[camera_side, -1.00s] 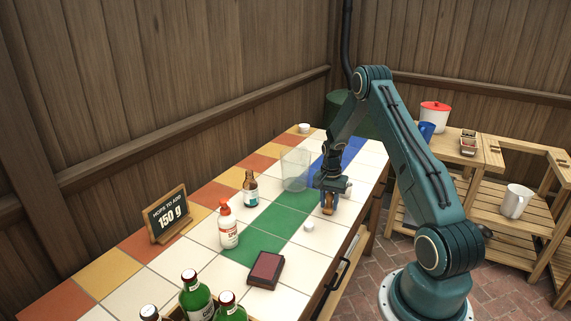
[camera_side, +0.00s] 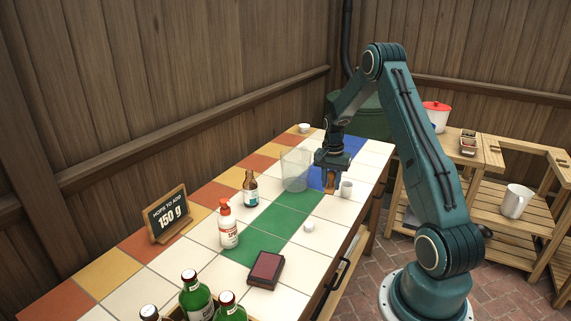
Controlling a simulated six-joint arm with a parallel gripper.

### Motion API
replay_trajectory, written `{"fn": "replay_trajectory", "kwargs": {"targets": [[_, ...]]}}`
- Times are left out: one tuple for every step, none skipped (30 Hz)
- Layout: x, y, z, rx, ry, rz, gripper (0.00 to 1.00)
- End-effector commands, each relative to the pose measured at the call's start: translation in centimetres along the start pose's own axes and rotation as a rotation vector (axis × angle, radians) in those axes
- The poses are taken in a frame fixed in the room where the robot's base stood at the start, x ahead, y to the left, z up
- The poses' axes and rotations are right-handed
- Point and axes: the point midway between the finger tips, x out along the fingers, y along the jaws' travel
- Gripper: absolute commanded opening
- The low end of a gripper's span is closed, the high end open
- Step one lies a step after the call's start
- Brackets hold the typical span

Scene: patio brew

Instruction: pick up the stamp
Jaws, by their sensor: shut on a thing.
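My gripper (camera_side: 331,172) is above the tiled counter, right of the clear glass container. It is shut on the stamp (camera_side: 330,181), a small brown wooden piece that shows below the fingers. The stamp appears lifted off the tiles. Much of it is hidden by the gripper. A dark ink pad with a reddish face (camera_side: 266,268) lies on the counter near the front.
A small white cup (camera_side: 346,189) stands just right of the gripper. The clear container (camera_side: 295,169), a brown bottle (camera_side: 250,188), a white bottle with a red cap (camera_side: 228,228) and a white round piece (camera_side: 309,226) stand on the counter. Green bottles (camera_side: 196,297) are at the front.

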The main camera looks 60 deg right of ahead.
Motion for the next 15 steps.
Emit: {"fn": "replay_trajectory", "kwargs": {"targets": [[-1.3,-0.1,-0.1,0.000,0.005,-0.004,0.08],[-2.0,0.0,-0.1,0.000,0.004,-0.003,0.08],[-2.9,0.0,-0.1,0.000,0.005,-0.004,0.08],[-3.6,0.0,-0.1,0.000,0.004,-0.003,0.08],[-4.2,0.0,-0.1,0.000,0.005,-0.004,0.08],[-5.0,0.1,-0.1,0.000,0.004,-0.003,0.08],[-5.7,0.1,-0.1,0.000,0.004,-0.003,0.08],[-6.3,0.1,-0.1,0.000,0.004,-0.003,0.08],[-7.0,0.1,-0.1,0.000,0.004,-0.003,0.08],[-7.5,0.1,-0.1,0.000,0.004,-0.003,0.08],[-8.1,0.1,-0.1,0.000,0.004,-0.003,0.08],[-8.7,0.2,-0.1,0.000,0.003,-0.002,0.08],[-9.1,0.2,0.0,0.000,0.003,-0.002,0.08],[-9.4,0.2,0.0,0.000,0.003,-0.002,0.08],[-9.9,0.2,-0.1,0.000,0.002,-0.002,0.08]]}}
